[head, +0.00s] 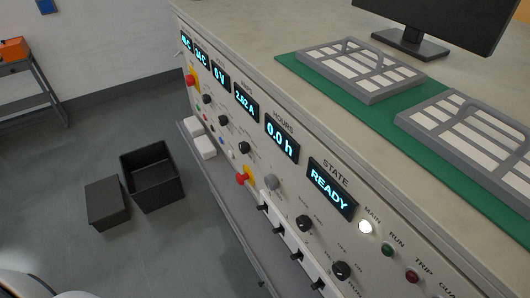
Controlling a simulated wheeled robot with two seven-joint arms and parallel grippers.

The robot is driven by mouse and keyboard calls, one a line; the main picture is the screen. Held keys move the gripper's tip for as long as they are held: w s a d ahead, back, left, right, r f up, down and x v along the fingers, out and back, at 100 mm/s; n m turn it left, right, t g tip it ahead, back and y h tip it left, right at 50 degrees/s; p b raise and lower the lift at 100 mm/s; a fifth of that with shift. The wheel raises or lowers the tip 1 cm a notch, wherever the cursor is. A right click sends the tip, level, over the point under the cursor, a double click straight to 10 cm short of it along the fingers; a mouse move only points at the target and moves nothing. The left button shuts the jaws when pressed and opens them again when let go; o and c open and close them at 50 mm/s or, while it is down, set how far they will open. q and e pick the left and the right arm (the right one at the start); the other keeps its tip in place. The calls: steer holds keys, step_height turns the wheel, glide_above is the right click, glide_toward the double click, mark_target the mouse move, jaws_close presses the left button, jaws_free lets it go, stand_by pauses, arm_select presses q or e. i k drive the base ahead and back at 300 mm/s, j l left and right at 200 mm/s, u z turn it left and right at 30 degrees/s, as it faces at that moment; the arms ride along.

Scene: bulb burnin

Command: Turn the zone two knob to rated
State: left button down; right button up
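The console front carries several black knobs, such as one on the left (208,98), one beside it (223,120), one in the middle (244,148), and two larger ones at the right (304,223) and lower right (341,270). Their small labels are too blurred to read, so I cannot tell which is the zone two knob or where it points. The state display (331,188) reads READY. The hours display (282,138) reads 0.0 h, the current display (246,102) about 2.62 A, and the voltage display (220,76) 0 V. Neither gripper is in view.
Red emergency buttons (242,178) stick out from the panel. The main lamp (365,227) is lit white. Racks (360,72) lie on a green mat (292,64) on top, near a monitor (430,22). A black bin (152,176) and dark box (107,203) stand on the floor.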

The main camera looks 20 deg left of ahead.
mark_target(223, 120)
steer(key=j+z, duration=0.2)
steer(key=j, duration=2.25)
